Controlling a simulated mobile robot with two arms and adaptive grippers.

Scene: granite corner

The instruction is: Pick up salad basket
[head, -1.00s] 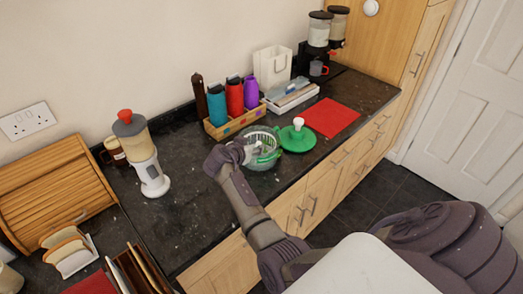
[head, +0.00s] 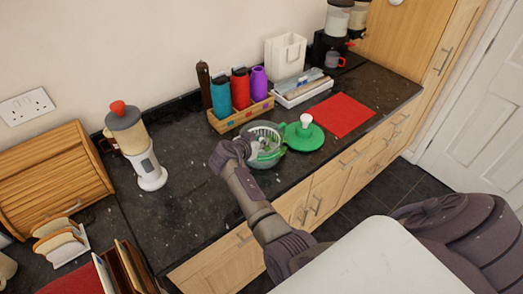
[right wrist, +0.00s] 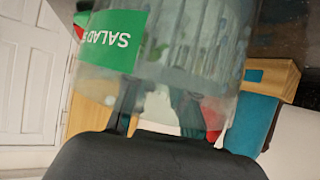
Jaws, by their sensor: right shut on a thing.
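The salad basket (head: 263,134) is a pale slatted basket at the green-rimmed clear bowl (head: 266,160) on the dark counter. Green bits show inside it. My right gripper (head: 247,153) is at the near left side of the bowl and basket, shut on the basket; its fingertips are partly hidden. In the right wrist view, a translucent wall with a green "SALAD" label (right wrist: 113,40) fills the top, with pale slats (right wrist: 205,40) behind it. Whether the basket is clear of the bowl cannot be told. My left gripper is not in view.
The green lid (head: 304,134) with a white knob lies right of the bowl. A wooden bottle crate (head: 243,117) stands behind. A white blender (head: 150,168) stands left. A red mat (head: 342,114) lies right. The counter between blender and bowl is clear.

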